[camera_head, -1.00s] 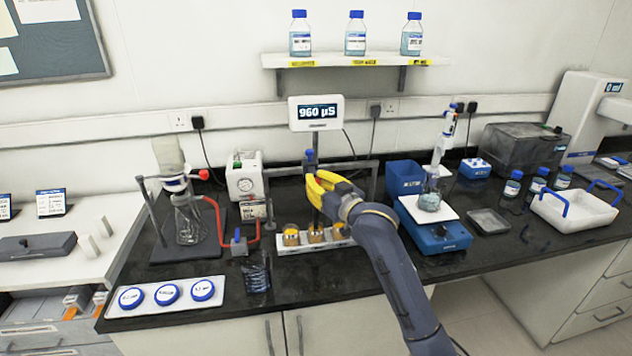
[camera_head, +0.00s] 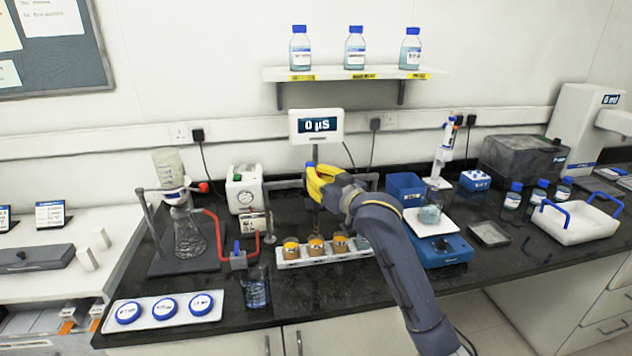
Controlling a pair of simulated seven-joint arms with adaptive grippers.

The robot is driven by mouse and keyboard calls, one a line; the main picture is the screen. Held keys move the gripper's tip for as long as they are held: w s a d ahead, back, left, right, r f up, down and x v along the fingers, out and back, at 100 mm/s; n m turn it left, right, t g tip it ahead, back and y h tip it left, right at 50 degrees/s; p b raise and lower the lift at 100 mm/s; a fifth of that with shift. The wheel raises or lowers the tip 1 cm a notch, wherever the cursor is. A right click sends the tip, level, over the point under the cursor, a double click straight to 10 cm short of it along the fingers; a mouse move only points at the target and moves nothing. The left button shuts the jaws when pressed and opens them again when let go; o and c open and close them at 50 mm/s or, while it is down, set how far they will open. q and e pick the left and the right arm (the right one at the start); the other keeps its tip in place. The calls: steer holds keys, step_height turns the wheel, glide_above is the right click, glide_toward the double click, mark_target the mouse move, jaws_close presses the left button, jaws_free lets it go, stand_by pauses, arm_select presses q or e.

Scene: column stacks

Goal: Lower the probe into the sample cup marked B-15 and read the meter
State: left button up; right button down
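The meter (camera_head: 316,126) at the back reads "0 µS". A white rack (camera_head: 323,258) on the black bench holds a row of small cups, including a left cup (camera_head: 291,250), a middle cup (camera_head: 316,246) and a right cup (camera_head: 340,245) with orange contents. Another, paler cup (camera_head: 363,243) is partly hidden by my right arm. The cup markings are too small to read. My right gripper (camera_head: 314,186), with yellow fingers, is shut on the probe (camera_head: 314,155), whose blue top shows above. It is above and behind the rack; the probe tip is hard to make out. My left gripper is not in view.
A flask on a stand (camera_head: 188,235) is left. A blue stirrer or balance (camera_head: 440,250) is close to my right arm.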

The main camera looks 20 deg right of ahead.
steer(key=shift+r, duration=0.45)
steer(key=c, duration=1.6)
jaws_free()
steer(key=shift+s, duration=0.1)
steer(key=shift+c, duration=0.2)
steer(key=o, duration=0.4)
steer(key=shift+f, duration=0.1)
steer(key=shift+o, duration=0.2)
steer(key=shift+s, duration=0.1)
steer(key=v, duration=1.1)
steer(key=shift+s, duration=0.4)
steer(key=shift+d+f, duration=0.1)
steer(key=shift+d, duration=0.05)
